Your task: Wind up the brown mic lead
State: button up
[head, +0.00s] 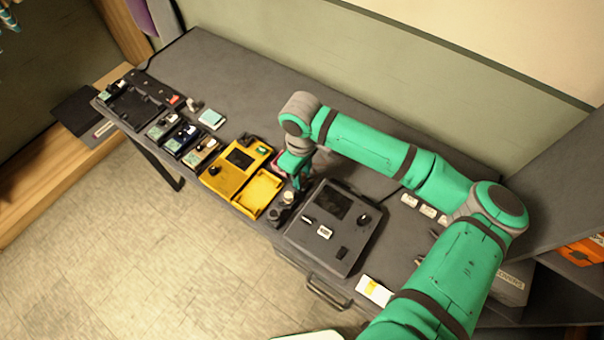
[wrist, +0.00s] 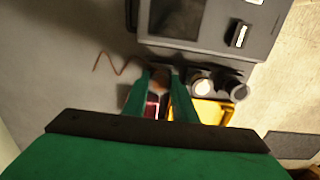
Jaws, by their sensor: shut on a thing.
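The brown mic lead (wrist: 118,66) shows in the wrist view as a thin zigzag on the grey table top, running to the fingertips. My gripper (wrist: 164,76) is shut on the lead, with a brownish bit of it between the fingertips. In the head view my gripper (head: 301,182) points down between the yellow case and the dark grey console. I cannot make out the lead there; my arm and gripper cover that spot.
A dark console with a screen (head: 325,227) stands close to the right of my gripper. An open yellow case (head: 233,171) is to the left. Small round pots (wrist: 203,86) sit beside the fingers. Several small boxes line the left front edge. The table's back left is clear.

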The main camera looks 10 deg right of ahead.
jog(key=shift+d+m, duration=0.1)
jog(key=shift+m, duration=0.3)
jog(key=m, duration=0.3)
jog(key=shift+s+a, duration=0.1)
jog(key=shift+a, duration=0.1)
jog(key=m, duration=0.5)
jog(key=shift+s+d, duration=0.1)
jog(key=m, duration=0.4)
jog(key=shift+m, duration=0.4)
jog(key=m, duration=0.4)
jog(key=shift+m, duration=0.4)
jog(key=o, duration=1.3)
jog(key=shift+o, duration=0.2)
jog(key=shift+d, duration=0.1)
